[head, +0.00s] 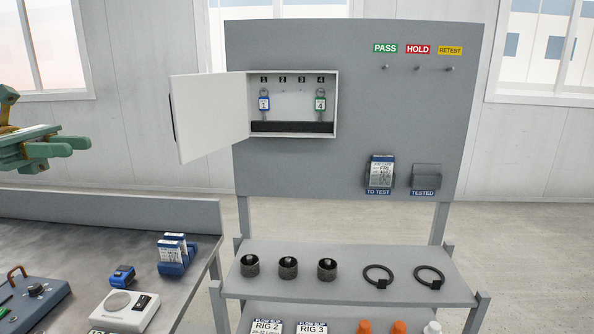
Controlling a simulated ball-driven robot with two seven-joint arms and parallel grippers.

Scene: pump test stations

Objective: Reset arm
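My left gripper (73,146) is at the left edge, level with the key cabinet and well to the left of its open door. Its green fingers with dark tips point right and overlap in this view, so the gap between them cannot be judged. I see nothing hanging from it. The arm behind it is mostly cut off by the frame edge. My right gripper is not in view.
The cabinet door (208,116) stands open to the left. A workbench (90,232) is at lower left; a shelf (345,285) with pump parts is below the panel.

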